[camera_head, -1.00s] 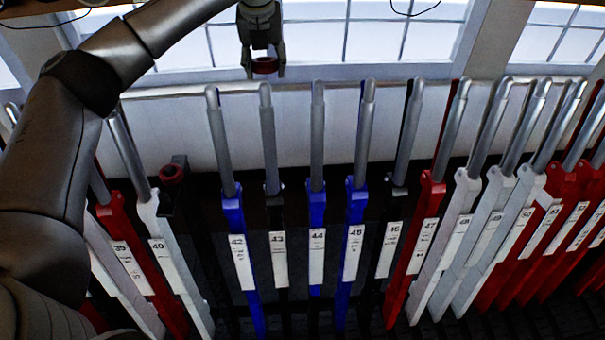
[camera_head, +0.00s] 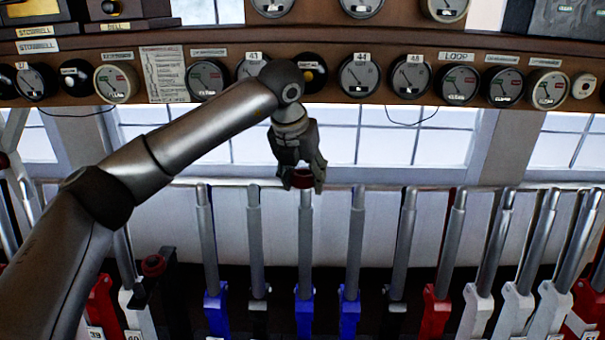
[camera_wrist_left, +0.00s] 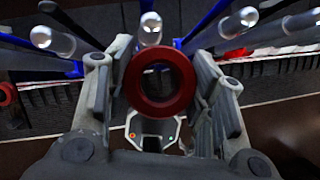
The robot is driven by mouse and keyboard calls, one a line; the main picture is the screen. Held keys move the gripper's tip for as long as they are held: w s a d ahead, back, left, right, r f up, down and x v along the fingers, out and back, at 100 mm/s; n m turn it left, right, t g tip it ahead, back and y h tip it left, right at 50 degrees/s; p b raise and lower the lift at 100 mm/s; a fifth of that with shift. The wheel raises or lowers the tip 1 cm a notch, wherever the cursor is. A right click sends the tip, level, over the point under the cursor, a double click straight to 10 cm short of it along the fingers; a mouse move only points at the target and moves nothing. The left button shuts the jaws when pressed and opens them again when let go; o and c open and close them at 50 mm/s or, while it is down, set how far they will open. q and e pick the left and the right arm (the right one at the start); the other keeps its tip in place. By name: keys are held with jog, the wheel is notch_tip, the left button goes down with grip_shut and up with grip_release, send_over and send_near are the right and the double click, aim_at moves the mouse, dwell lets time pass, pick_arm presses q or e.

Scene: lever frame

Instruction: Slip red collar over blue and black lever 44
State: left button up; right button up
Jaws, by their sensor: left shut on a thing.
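The red collar (camera_head: 301,181) is a thick ring held between the fingertips of my left gripper (camera_head: 301,176). In the left wrist view the collar (camera_wrist_left: 160,110) sits between both fingers of the left gripper (camera_wrist_left: 160,85). A rounded lever tip (camera_wrist_left: 151,28) shows just past its upper rim, and no lever shows through its hole. My right gripper is not in view.
Grey lever handles stand close on both sides, including one left (camera_head: 254,235) and one right (camera_head: 356,235). Another red ring (camera_head: 153,265) is on a dark bracket at left. A shelf with round dials (camera_head: 360,75) runs above.

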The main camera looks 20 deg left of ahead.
pick_arm(q)
jog(key=w, duration=0.1)
jog(key=w+p, duration=0.1)
jog(key=w+f, duration=0.1)
jog(key=w, duration=0.1)
jog(key=shift+a+p, duration=0.4)
jog(key=shift+w+a+f+p, duration=0.1)
jog(key=shift+w+f+p, duration=0.05)
jog(key=shift+w, duration=0.2)
jog(key=shift+w+a+f+p, duration=0.1)
jog(key=shift+w+p, duration=0.05)
jog(key=shift+w, duration=0.2)
jog(key=shift+w+a+f, duration=0.1)
jog(key=shift+w+f, duration=0.1)
jog(key=shift+w, duration=0.25)
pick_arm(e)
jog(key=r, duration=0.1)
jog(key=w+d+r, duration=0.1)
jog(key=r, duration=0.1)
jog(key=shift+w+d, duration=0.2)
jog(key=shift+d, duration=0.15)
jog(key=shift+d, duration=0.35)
pick_arm(q)
jog(key=shift+s+f, duration=0.1)
jog(key=shift+f, duration=0.1)
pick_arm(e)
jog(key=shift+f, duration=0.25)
